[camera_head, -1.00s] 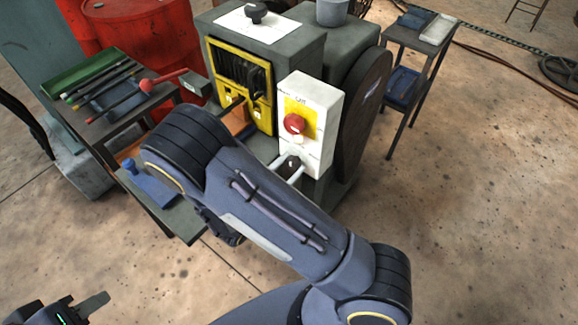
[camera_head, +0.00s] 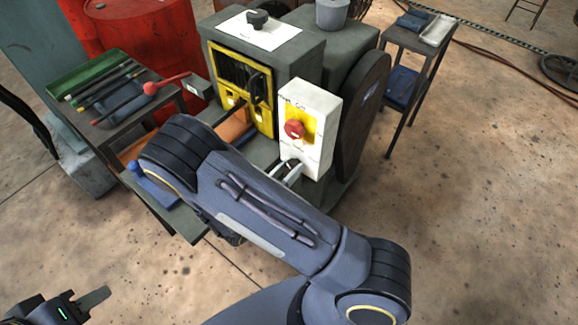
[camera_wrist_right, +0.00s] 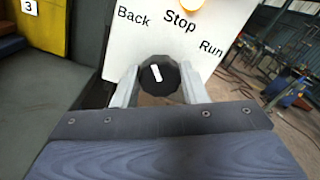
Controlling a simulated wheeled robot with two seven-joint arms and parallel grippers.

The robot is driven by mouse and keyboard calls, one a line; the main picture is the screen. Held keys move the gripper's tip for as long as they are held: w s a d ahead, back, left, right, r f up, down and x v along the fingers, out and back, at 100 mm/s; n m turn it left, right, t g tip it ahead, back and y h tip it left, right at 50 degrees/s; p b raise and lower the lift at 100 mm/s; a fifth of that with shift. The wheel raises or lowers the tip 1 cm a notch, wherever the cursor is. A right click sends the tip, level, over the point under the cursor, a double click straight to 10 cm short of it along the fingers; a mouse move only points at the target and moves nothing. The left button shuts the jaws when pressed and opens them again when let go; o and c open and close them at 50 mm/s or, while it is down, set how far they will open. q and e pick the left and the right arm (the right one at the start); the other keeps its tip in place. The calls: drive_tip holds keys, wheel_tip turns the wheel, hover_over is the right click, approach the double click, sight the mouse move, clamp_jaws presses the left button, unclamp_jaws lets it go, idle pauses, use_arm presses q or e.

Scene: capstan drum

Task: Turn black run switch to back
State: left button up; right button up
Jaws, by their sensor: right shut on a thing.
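The black run switch (camera_wrist_right: 159,76) is a round knob low on the white control box (camera_head: 318,158). In the right wrist view it sits between the two fingers of my right gripper (camera_wrist_right: 160,88), which is shut on it. Its white mark leans up and left, roughly toward the word Back. The printed words Back, Stop and Run run from left to right above it. In the head view my right gripper (camera_head: 287,170) is at the box's lower front, with the knob mostly hidden. My left gripper (camera_head: 88,306) is at the bottom left, away from the box; its opening is unclear.
A red stop button (camera_head: 295,129) on a yellow plate sits above the switch. The grey machine (camera_head: 312,52) with a yellow front panel (camera_head: 229,62) stands behind and left. A tool bench (camera_head: 147,104) is at left, a small side table (camera_head: 412,50) at back right.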

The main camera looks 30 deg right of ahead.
drive_tip(key=shift+n+p, duration=0.3)
drive_tip(key=shift+n, duration=0.7)
drive_tip(key=o, duration=1)
drive_tip(key=shift+a, duration=0.15)
drive_tip(key=b+v, duration=0.2)
drive_tip(key=v, duration=0.5)
drive_tip(key=shift+s+a, duration=0.15)
drive_tip(key=shift+a, duration=0.1)
